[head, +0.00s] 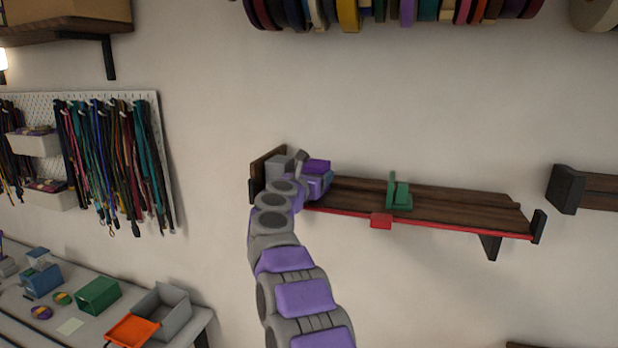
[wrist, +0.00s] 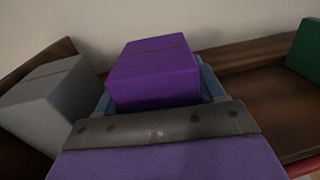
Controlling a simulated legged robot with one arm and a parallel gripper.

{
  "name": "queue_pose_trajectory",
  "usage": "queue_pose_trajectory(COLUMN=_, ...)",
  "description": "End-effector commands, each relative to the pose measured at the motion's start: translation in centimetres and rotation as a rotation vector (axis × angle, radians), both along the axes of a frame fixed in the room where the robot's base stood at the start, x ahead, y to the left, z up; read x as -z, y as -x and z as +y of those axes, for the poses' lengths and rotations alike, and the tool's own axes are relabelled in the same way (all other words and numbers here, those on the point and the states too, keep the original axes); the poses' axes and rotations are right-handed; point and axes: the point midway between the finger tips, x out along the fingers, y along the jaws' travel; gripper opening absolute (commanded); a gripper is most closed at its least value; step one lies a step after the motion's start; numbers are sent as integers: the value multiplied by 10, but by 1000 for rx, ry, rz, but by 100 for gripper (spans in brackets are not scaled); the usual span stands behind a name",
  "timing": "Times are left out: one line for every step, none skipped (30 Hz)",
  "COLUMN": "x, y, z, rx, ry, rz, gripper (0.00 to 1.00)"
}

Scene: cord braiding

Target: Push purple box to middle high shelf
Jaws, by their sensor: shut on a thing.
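The purple box (head: 317,166) is at the left part of the brown wooden wall shelf (head: 450,204), right beside a grey box (head: 277,168). It fills the middle of the wrist view (wrist: 155,72), with bluish finger parts showing at both of its sides. My gripper (head: 317,184) is shut on the purple box, reaching in from the front. My purple and grey arm hides part of the shelf's left end. Whether the purple box's underside touches the shelf is hidden.
A green holder (head: 399,194) stands mid-shelf, with a red tab (head: 381,220) on the red front edge. The shelf is bare right of the green holder. A dark end bracket (head: 538,226) closes the right end. Spools hang above; a workbench (head: 70,328) is lower left.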

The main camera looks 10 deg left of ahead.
Motion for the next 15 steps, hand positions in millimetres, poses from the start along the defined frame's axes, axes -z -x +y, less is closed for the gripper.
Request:
queue_pose_trajectory(x=1, y=0, z=-1, rx=2, ry=1, rz=1, gripper=30)
queue_pose_trajectory(x=1, y=0, z=-1, rx=2, ry=1, rz=1, gripper=70)
queue_pose_trajectory(x=1, y=0, z=0, rx=2, ry=1, rz=0, gripper=74)
queue_pose_trajectory(x=1, y=0, z=1, rx=2, ry=1, rz=0, gripper=77)
queue_pose_trajectory(x=1, y=0, z=2, rx=2, ry=1, rz=0, gripper=80)
queue_pose_trajectory(x=1, y=0, z=3, rx=2, ry=2, rz=0, gripper=84)
queue_pose_trajectory(x=1, y=0, z=4, rx=2, ry=2, rz=0, gripper=86)
queue_pose_trajectory(x=1, y=1, z=5, rx=2, ry=2, rz=-1, gripper=89)
queue_pose_trajectory(x=1, y=1, z=7, rx=2, ry=3, rz=-1, gripper=93)
queue_pose_trajectory(x=1, y=1, z=8, rx=2, ry=5, rz=-2, gripper=96)
queue_pose_trajectory(x=1, y=1, z=8, rx=2, ry=5, rz=-2, gripper=98)
queue_pose_trajectory(x=2, y=1, z=9, rx=2, ry=6, rz=-2, gripper=98)
queue_pose_trajectory(x=2, y=1, z=9, rx=2, ry=6, rz=-2, gripper=98)
queue_pose_trajectory(x=2, y=1, z=9, rx=2, ry=6, rz=-2, gripper=98)
queue_pose_trajectory(x=2, y=1, z=9, rx=2, ry=6, rz=-2, gripper=98)
